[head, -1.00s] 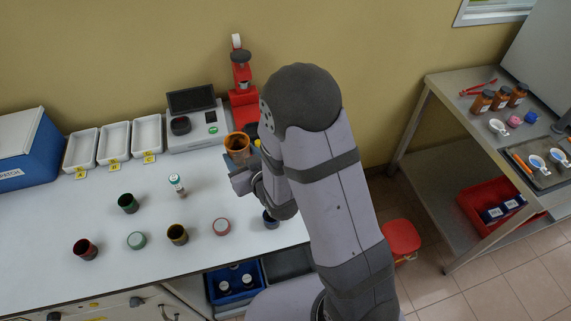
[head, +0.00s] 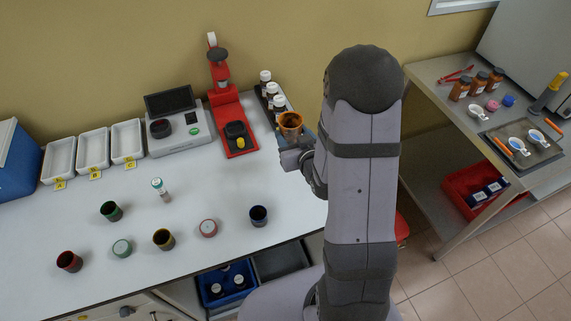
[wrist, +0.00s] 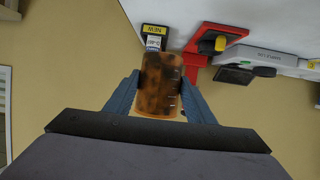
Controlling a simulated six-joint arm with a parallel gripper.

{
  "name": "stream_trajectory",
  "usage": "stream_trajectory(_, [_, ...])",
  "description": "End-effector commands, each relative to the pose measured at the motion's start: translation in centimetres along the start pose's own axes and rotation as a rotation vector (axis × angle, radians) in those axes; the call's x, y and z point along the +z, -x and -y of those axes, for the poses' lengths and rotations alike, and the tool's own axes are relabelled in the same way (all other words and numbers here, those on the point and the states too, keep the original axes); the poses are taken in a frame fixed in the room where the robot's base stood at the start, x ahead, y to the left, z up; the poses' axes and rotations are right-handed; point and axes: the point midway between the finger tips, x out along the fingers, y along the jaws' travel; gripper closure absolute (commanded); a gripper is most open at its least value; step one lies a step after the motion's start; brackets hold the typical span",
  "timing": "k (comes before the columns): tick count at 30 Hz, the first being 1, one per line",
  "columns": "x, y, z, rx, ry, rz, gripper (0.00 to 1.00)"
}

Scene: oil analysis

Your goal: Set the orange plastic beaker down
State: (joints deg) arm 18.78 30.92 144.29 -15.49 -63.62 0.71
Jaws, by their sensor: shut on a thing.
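The orange plastic beaker (head: 290,121) is held upright by my gripper (head: 297,141) at the right part of the white bench, near the back right corner. In the wrist view the beaker (wrist: 158,85) sits between the two blue-grey fingers of my gripper (wrist: 158,97), which press on its sides. It is translucent with pale graduation marks. Whether its base touches anything is hard to tell; it appears raised above the bench.
A tray of white-capped bottles (head: 272,92) stands just behind the beaker. A red stand (head: 230,110) is to its left, then a grey instrument (head: 178,130) and white trays (head: 93,148). Small cups, including a dark blue one (head: 258,216), stand on the front bench. Bare bench lies between.

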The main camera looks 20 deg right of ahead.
Motion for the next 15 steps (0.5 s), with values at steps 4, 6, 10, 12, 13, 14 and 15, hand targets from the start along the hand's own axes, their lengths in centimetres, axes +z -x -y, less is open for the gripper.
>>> stream_trajectory(4, [0.2, 0.1, 1.1, -0.044, 0.016, 0.008, 0.72])
stream_trajectory(6, [0.3, 0.1, 1.4, -0.053, 0.018, 0.01, 0.72])
stream_trajectory(10, [0.5, 0.0, 1.4, -0.055, 0.014, 0.013, 0.72])
stream_trajectory(12, [0.8, -0.1, 1.4, -0.055, 0.013, 0.015, 0.72])
stream_trajectory(13, [1.0, -0.2, 1.4, -0.055, 0.013, 0.016, 0.72])
stream_trajectory(14, [1.2, -0.3, 1.4, -0.055, 0.013, 0.017, 0.72])
stream_trajectory(15, [1.6, -0.4, 1.4, -0.056, 0.012, 0.017, 0.72])
